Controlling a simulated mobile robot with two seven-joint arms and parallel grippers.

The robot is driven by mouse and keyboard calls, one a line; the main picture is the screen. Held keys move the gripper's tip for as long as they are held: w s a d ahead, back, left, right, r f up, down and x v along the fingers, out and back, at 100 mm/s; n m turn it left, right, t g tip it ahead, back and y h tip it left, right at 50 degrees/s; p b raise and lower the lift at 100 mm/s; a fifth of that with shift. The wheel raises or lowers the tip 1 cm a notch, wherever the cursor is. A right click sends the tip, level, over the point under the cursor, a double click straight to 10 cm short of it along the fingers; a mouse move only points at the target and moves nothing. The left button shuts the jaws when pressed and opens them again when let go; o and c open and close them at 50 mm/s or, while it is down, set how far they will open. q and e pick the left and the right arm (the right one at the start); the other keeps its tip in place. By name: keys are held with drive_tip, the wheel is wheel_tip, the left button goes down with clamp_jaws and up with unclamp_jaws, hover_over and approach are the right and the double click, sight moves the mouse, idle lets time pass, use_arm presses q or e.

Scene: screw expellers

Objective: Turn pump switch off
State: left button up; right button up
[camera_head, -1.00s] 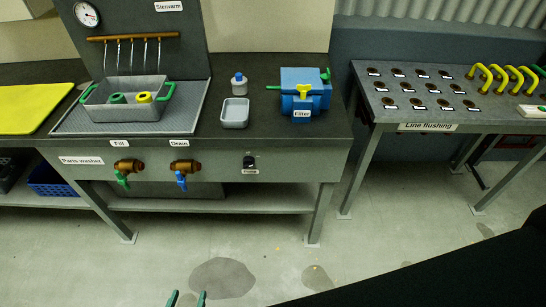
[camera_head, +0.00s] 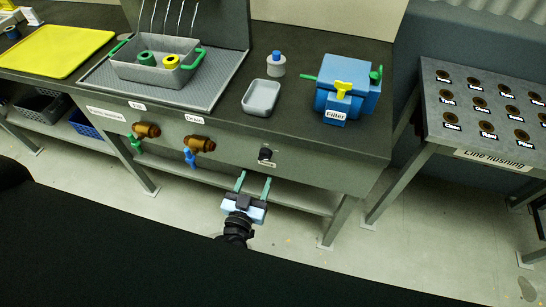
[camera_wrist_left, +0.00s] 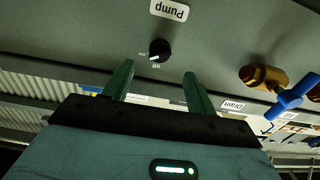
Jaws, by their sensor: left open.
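The pump switch (camera_head: 265,154) is a small black round knob on the grey front panel of the parts washer bench. In the left wrist view the knob (camera_wrist_left: 159,50) shows with a white pointer line, small position marks at its lower left, and an upside-down "Pump" label (camera_wrist_left: 170,10). My left gripper (camera_head: 254,184) is open and empty, just below and in front of the knob. In the wrist view its two green fingers (camera_wrist_left: 158,88) point toward the panel, with the knob between their lines but beyond the tips. My right gripper is not in view.
Brass valves with a green handle (camera_head: 136,142) and a blue handle (camera_head: 189,157) sit left of the switch on the panel. The bench top holds a grey basket (camera_head: 150,72), a small tray (camera_head: 261,97) and a blue filter (camera_head: 348,90). A flushing table (camera_head: 480,105) stands at right.

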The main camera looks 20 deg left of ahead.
sight(265, 156)
use_arm(q)
drive_tip(key=shift+w+d+b, duration=0.1)
drive_tip(key=shift+w+b, duration=0.2)
drive_tip(key=shift+w, duration=3.5)
drive_tip(key=c, duration=0.9)
drive_tip(key=shift+c, duration=0.5)
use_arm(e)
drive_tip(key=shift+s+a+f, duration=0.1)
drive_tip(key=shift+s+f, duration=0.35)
